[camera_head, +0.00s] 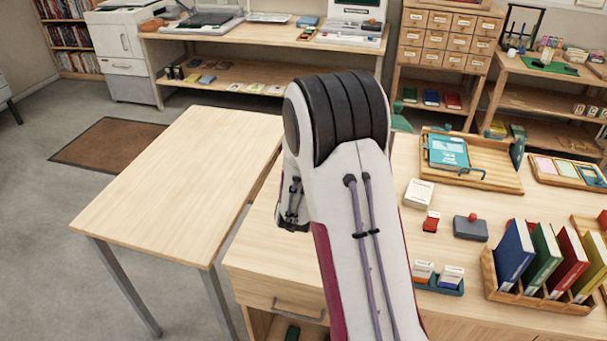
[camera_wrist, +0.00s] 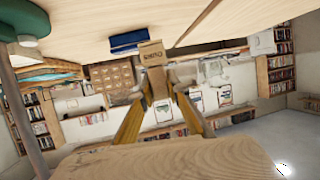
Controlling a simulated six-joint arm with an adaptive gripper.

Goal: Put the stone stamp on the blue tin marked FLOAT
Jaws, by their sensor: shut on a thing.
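In the wrist view my gripper (camera_wrist: 158,88) has its two yellowish fingers closed on a small beige block, which I take for the stone stamp (camera_wrist: 151,53). Dark lettering shows on its broad end, too small to read. A dark blue box (camera_wrist: 128,40), probably the blue tin, sits at the wooden table surface just beyond the stamp. The stamp overlaps it in the picture; whether they touch I cannot tell, and no FLOAT marking is readable. In the head view my own arm hides the gripper, the stamp and the blue box.
In the head view, a wooden rack of books (camera_head: 540,296), a grey-blue pad (camera_head: 470,228), small boxes and a wooden tray (camera_head: 497,181) occupy the desk's right. The left table (camera_head: 180,175) is bare. A green-based pole (camera_wrist: 27,20) stands left in the wrist view.

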